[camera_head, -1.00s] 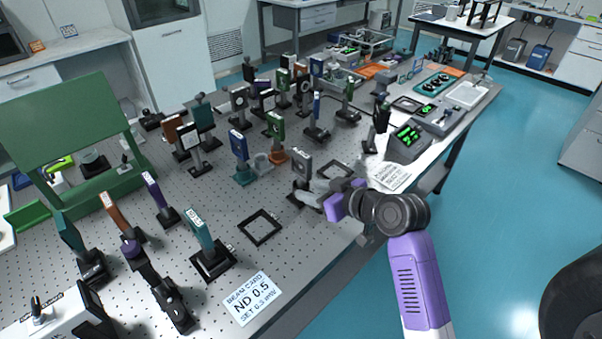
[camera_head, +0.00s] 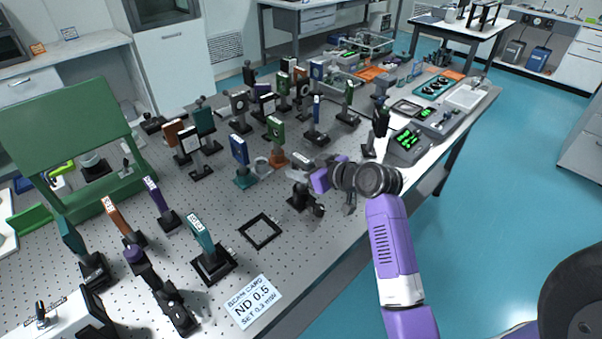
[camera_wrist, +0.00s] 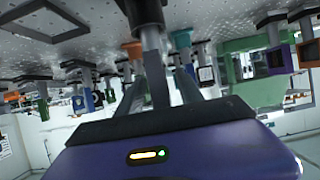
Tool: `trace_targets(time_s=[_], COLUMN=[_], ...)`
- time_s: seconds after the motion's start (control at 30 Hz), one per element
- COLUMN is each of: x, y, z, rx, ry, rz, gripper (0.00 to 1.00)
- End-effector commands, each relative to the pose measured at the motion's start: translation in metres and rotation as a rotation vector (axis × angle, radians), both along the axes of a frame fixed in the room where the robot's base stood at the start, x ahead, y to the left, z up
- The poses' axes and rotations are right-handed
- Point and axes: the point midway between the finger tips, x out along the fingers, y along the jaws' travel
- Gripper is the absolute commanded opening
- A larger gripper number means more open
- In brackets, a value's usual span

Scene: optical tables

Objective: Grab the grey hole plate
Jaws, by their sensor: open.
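The grey hole plate (camera_head: 301,159) stands on a black post base (camera_head: 299,201) near the front edge of the optical table, right of the middle. Only part of it shows in the head view; my gripper covers the rest. My gripper (camera_head: 303,174), with a purple body, reaches in from the right at about plate height. In the wrist view a grey post (camera_wrist: 151,62) under a dark base runs between the two open fingers (camera_wrist: 158,88). The plate itself is not clear in that view. I cannot tell whether a finger touches it.
An empty black square frame (camera_head: 260,231) lies left of the base. A blue plate on a post (camera_head: 239,150) and a green plate (camera_head: 276,130) stand behind. A meter with green digits (camera_head: 408,140) is to the right. A teal plate (camera_head: 200,233) and a card (camera_head: 254,301) are at the front left.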

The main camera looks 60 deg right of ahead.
Motion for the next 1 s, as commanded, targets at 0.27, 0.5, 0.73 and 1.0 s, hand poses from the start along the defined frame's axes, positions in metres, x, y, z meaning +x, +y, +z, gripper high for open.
trace_targets(time_s=[0.27, 0.5, 0.73, 1.0], x=[0.0037, 0.0035, 0.0037, 0.0038], y=[-0.0010, -0.0009, -0.0011, -0.0012], z=[-0.0024, -0.0023, -0.0013, 0.0012], rx=[-0.001, 0.000, -0.002, -0.002], ry=[0.000, 0.000, -0.002, -0.003], rz=[0.000, -0.001, 0.000, 0.000], gripper=[0.44, 0.00, 0.00, 0.00])
